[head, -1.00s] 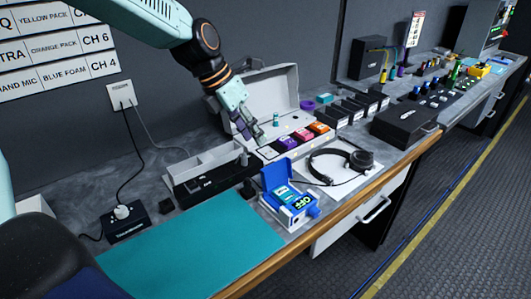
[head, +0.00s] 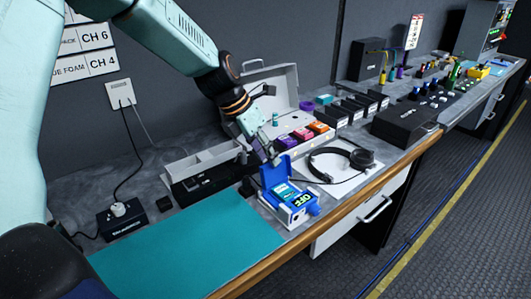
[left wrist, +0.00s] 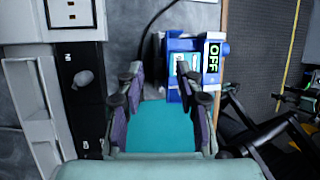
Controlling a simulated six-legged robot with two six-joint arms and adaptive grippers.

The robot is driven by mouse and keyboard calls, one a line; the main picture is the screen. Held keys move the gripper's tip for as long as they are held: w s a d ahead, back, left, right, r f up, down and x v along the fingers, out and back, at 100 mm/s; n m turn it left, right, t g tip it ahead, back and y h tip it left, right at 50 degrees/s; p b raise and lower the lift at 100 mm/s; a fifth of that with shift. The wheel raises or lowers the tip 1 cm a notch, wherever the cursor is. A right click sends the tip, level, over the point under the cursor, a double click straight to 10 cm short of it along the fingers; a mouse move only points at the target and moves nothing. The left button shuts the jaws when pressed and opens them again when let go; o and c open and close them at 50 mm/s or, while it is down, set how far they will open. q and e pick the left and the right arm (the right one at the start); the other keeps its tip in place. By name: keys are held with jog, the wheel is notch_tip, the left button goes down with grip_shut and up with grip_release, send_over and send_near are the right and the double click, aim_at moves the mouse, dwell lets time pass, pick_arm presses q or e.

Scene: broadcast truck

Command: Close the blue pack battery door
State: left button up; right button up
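My left gripper (head: 269,154) is just above and behind the door's top edge. I cannot tell whether they touch. In the left wrist view the left gripper (left wrist: 160,80) has its fingers apart with nothing held between them. The pack (left wrist: 201,60) is partly hidden behind the right-hand finger there. My right gripper is not in view.
Headphones (head: 352,158) lie on a white sheet right of the pack. An open grey case (head: 265,90) with coloured packs stands behind. A grey tray (head: 203,160) and black strip are behind the teal mat (head: 190,245), which is clear.

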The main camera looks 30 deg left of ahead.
pick_arm(q)
grip_shut()
jog(key=shift+p, duration=0.5)
dwell(0.6)
